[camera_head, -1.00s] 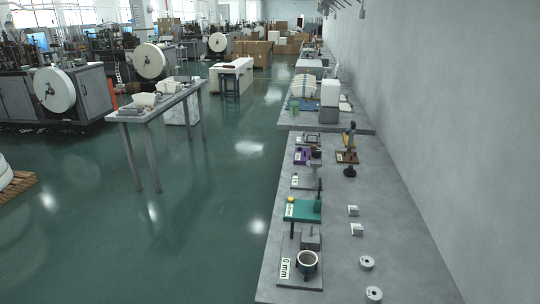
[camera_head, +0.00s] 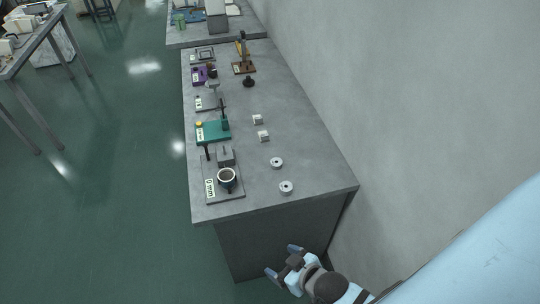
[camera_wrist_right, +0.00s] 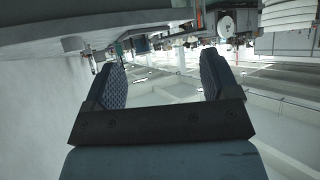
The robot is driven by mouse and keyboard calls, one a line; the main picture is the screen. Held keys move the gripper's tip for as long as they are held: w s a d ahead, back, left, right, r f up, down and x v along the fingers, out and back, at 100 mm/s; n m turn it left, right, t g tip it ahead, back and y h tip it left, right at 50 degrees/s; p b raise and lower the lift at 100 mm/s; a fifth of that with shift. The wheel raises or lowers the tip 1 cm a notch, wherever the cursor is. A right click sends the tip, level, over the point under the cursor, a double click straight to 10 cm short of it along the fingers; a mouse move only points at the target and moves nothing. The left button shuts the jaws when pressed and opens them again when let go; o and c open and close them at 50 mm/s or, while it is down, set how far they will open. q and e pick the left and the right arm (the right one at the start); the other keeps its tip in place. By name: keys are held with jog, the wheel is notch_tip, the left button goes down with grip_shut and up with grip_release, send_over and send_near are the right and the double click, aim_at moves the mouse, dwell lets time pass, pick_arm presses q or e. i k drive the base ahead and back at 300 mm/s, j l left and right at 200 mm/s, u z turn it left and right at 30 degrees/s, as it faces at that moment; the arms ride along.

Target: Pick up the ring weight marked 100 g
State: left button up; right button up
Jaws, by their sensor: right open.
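Two small grey ring weights lie flat near the front right of the grey bench: one nearer the front edge (camera_head: 286,188) and one a little behind it (camera_head: 276,163). Their markings are too small to read, so I cannot tell which is the 100 g one. My right gripper (camera_head: 282,260) is open and empty, below and in front of the bench's front edge, apart from both rings. In the right wrist view its two fingers (camera_wrist_right: 163,75) stand wide apart with nothing between them. My left gripper is not in view.
The grey bench (camera_head: 310,170) runs along the wall on the right. On its left side stand a plate with a dark-filled cup (camera_head: 227,179), a green fixture (camera_head: 212,131) and a purple one (camera_head: 199,75). Two small light blocks (camera_head: 260,127) lie behind the rings.

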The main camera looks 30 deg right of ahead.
aim_at(276, 163)
jog(key=i+j+z, duration=0.2)
jog(key=z, duration=0.3)
jog(key=i+j+z, duration=0.15)
jog(key=z, duration=0.35)
jog(key=i+j, duration=0.15)
jog(key=j, duration=0.3)
jog(key=i+j+z, duration=0.15)
jog(key=j, duration=0.3)
jog(key=i+j, duration=0.1)
jog(key=j, duration=0.35)
jog(key=i+j+z, duration=0.15)
jog(key=j, duration=0.3)
jog(key=k, duration=0.05)
